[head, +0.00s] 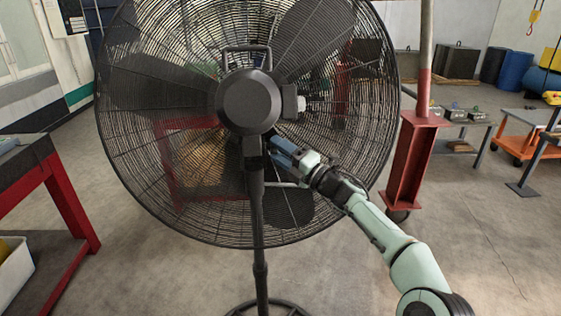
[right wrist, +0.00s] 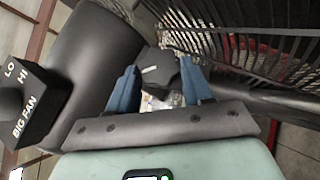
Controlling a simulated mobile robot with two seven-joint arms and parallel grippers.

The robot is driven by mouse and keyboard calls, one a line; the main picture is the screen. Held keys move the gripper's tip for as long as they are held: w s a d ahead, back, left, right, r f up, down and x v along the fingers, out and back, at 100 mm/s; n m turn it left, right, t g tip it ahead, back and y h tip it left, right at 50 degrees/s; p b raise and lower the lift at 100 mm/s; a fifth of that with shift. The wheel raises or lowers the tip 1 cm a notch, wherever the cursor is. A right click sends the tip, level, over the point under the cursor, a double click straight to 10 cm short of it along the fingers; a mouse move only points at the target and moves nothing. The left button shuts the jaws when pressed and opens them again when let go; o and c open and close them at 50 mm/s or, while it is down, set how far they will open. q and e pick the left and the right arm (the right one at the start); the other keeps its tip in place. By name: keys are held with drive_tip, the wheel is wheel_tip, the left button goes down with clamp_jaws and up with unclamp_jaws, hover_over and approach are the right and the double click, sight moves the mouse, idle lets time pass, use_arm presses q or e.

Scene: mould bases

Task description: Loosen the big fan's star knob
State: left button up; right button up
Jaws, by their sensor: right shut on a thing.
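The big fan (head: 249,103) stands upright on a black pole, with its dark round motor housing facing me. My right gripper (head: 275,148) reaches in from the right, just below the housing, beside the top of the pole. In the right wrist view, the blue fingers of my right gripper (right wrist: 160,82) stand on either side of the dark star knob (right wrist: 160,68), shut on it. A pale line shows on the knob. In the head view the knob is hidden by the gripper. My left gripper is not in view.
A box (right wrist: 30,105) marked LO, HI and BIG FAN is at the left in the right wrist view. The fan's wire cage (head: 130,150) is close behind the gripper. A red post (head: 411,165) stands at right, a red-legged table (head: 70,195) at left.

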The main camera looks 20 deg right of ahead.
drive_tip(key=shift+n+t+b, duration=0.3)
drive_tip(key=shift+n+b, duration=0.05)
drive_tip(key=shift+n, duration=0.05)
drive_tip(key=shift+r, duration=0.1)
drive_tip(key=o, duration=1)
drive_tip(key=shift+o, duration=0.2)
drive_tip(key=shift+d, duration=0.1)
drive_tip(key=b+v, duration=0.5)
drive_tip(key=v, duration=0.8)
drive_tip(key=shift+f, duration=0.2)
